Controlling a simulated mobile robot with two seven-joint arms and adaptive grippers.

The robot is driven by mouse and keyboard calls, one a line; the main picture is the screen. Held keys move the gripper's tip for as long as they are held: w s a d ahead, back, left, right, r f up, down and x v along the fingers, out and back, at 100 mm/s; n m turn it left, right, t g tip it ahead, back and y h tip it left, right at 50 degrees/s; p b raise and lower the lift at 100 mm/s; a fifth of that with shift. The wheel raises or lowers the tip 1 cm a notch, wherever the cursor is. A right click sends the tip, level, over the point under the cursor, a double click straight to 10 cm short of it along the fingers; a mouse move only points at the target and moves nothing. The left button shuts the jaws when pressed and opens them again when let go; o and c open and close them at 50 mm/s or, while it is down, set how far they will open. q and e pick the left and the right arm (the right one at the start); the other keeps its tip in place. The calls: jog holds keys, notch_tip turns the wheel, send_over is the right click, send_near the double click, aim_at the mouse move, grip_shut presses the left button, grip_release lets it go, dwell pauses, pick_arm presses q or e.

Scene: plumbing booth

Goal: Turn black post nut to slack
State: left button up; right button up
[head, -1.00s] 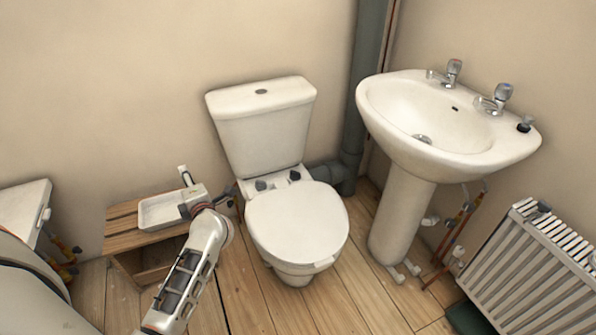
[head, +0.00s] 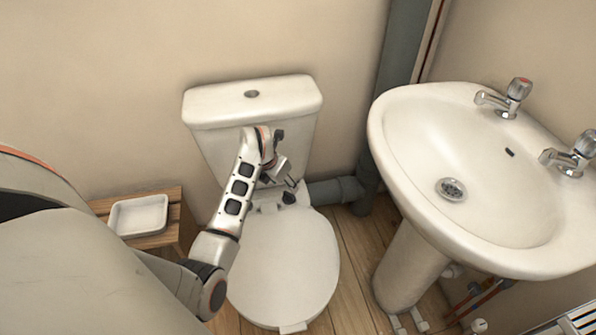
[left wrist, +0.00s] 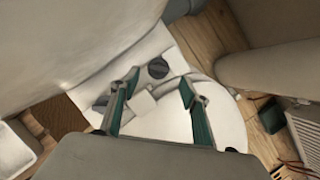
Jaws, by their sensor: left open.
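A black post nut (head: 289,197) stands on the white ledge of the toilet between the seat lid and the cistern. In the left wrist view the same round black nut (left wrist: 158,68) shows beyond and between the fingertips, apart from them. A second dark knob (left wrist: 100,104) is partly hidden behind the left-hand finger. My left gripper (head: 281,179) is open, above the back of the toilet in front of the cistern. Its two green-sided fingers (left wrist: 160,78) are spread with nothing gripped. My right gripper is in neither view.
The cistern (head: 252,105) rises close behind the gripper. The closed lid (head: 285,265) lies in front. A washbasin (head: 470,225) stands to the right, a grey pipe (head: 400,75) behind. A white tray (head: 139,215) sits on a wooden stand at left.

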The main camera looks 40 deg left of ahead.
aim_at(289, 195)
pick_arm(q)
jog(key=b+x, duration=0.1)
jog(key=x, duration=0.1)
jog(key=b+x, duration=0.1)
jog(key=x, duration=0.1)
jog(key=b+x, duration=0.1)
jog(key=x, duration=0.2)
jog(key=shift+s+f, duration=0.15)
jog(key=shift+s, duration=0.25)
jog(key=shift+w+f, duration=0.2)
jog(key=shift+w, duration=0.1)
jog(key=shift+w+r, duration=0.1)
jog(key=shift+r, duration=0.05)
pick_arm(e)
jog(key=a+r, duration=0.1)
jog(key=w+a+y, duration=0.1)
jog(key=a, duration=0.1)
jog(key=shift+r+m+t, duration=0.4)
pick_arm(q)
jog(key=c, duration=1.1)
